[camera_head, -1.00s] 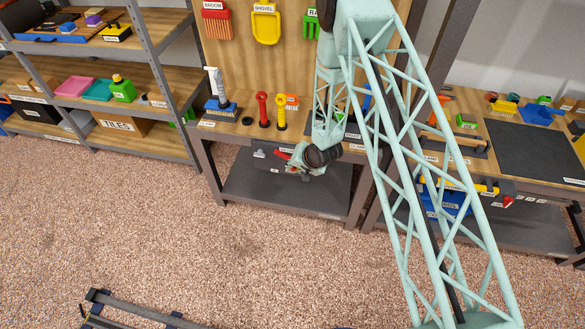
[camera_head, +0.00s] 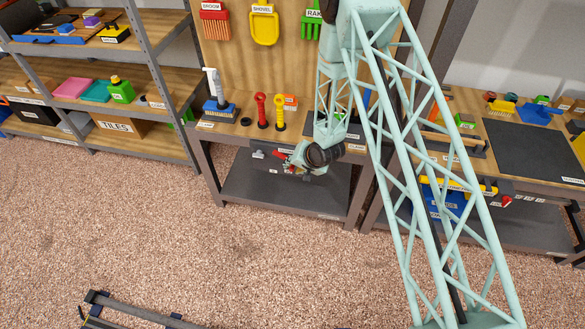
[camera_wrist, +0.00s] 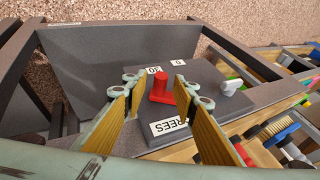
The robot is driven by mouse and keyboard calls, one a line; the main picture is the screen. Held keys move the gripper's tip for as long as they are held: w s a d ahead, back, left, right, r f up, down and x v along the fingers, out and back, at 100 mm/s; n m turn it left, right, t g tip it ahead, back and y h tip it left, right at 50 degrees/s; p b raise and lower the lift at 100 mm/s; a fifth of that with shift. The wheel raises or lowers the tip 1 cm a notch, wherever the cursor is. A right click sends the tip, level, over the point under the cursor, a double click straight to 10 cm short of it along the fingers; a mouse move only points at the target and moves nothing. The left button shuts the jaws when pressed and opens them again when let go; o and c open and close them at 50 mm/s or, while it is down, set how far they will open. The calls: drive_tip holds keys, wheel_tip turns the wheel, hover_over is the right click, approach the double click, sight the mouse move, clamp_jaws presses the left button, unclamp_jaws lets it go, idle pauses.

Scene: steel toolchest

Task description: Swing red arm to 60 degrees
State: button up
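The red arm (camera_wrist: 160,88) shows in the wrist view as a short upright red post on a flat red piece, on a dark grey panel. Labels "30" and "0" and a partly hidden "DEGREES" label (camera_wrist: 170,126) are on the panel; a 60 mark is not visible. My gripper (camera_wrist: 166,90) is open, with one yellow-faced finger on each side of the red post. Contact is not clear. In the head view, the red arm (camera_head: 281,154) shows just left of my gripper (camera_head: 294,158), at the front of the middle workbench.
A pale grey knob (camera_wrist: 230,87) stands on the panel to the right. On the bench (camera_head: 228,134) are a brush (camera_head: 219,109), a red tool (camera_head: 261,110) and a yellow tool (camera_head: 280,112). The floor before the bench is clear.

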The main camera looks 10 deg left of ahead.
drive_tip(key=v, duration=0.9)
drive_tip(key=shift+r, duration=0.3)
drive_tip(key=shift+s+d, duration=0.1)
idle(0.4)
